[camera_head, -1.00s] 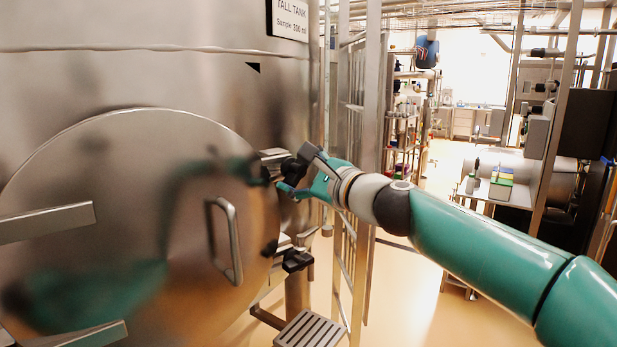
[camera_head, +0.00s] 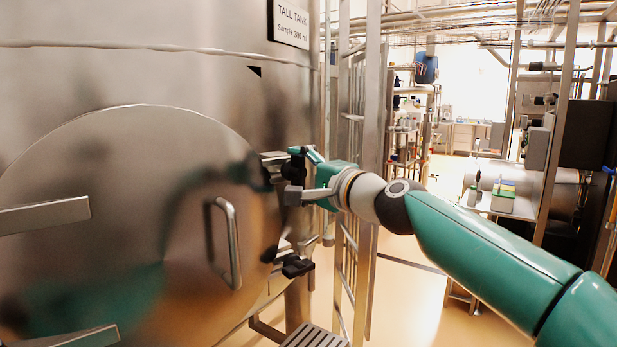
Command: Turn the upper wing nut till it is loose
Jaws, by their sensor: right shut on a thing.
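The round steel hatch door (camera_head: 130,215) fills the left of the head view on the tall tank, with a bar handle (camera_head: 231,243) near its right side. The upper wing nut (camera_head: 293,168) is a dark knob at the hatch's upper right edge, by a steel clamp bracket (camera_head: 270,157). My right gripper (camera_head: 292,172) is shut on the upper wing nut, with one finger above it and one below. Its fingers hide part of the nut. A lower dark wing nut (camera_head: 297,266) sits below at the hatch's lower right edge, apart from the gripper. My left gripper is not in view.
A steel frame post (camera_head: 368,130) stands just behind my right wrist. A grated step (camera_head: 315,337) is at the bottom. A bench with a green and yellow box (camera_head: 503,195) stands at the right. Open floor lies between.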

